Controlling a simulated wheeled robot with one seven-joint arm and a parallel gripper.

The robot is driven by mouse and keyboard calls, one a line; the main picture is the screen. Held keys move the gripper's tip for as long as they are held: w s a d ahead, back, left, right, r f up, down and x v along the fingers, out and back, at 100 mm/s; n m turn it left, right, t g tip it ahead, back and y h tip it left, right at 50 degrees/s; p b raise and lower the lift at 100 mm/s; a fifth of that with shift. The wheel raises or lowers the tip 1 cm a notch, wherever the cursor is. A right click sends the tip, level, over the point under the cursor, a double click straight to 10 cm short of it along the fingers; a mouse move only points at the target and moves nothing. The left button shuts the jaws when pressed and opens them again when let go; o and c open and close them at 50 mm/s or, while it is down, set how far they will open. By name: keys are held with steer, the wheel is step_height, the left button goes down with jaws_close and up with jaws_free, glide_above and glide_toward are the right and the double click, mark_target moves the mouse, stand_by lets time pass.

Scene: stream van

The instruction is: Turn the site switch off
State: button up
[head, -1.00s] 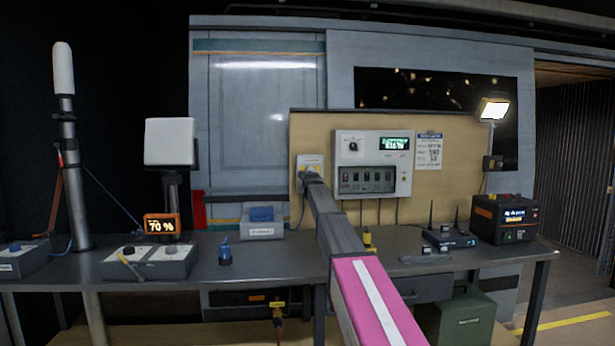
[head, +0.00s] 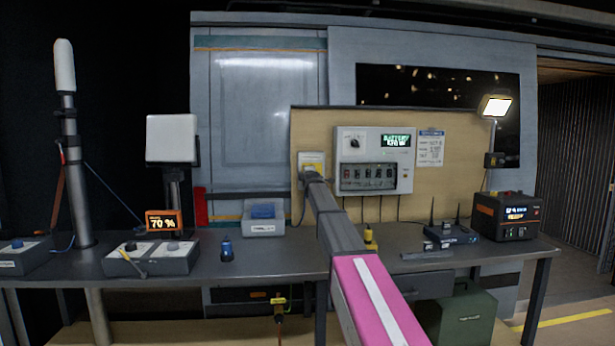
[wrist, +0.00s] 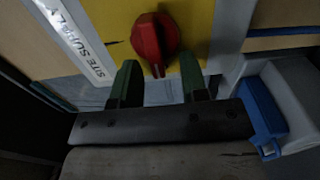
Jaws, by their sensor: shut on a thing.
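The site switch is a red rotary knob (wrist: 153,40) on a yellow plate (wrist: 190,20), with a white "SITE SUPPLY" label (wrist: 78,38) beside it. In the head view its yellow plate (head: 312,159) shows on the wooden board, and my arm hides the knob. My gripper (wrist: 160,82) has its two green fingers either side of the knob's lower end and is shut on it. The knob's grip points roughly up and down in the wrist view, tilted slightly. The exact finger contact is dark and hard to see.
A grey panel with a battery display (head: 395,141) is right of the switch. A grey box with a blue top (head: 263,219) stands on the bench (head: 290,262) below left, its blue part also close at right in the wrist view (wrist: 263,112). A lit lamp (head: 495,106) stands right.

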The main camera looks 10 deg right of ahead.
steer(key=o, duration=0.9)
steer(key=shift+s, duration=0.1)
steer(key=s, duration=1)
steer(key=shift+s, duration=0.3)
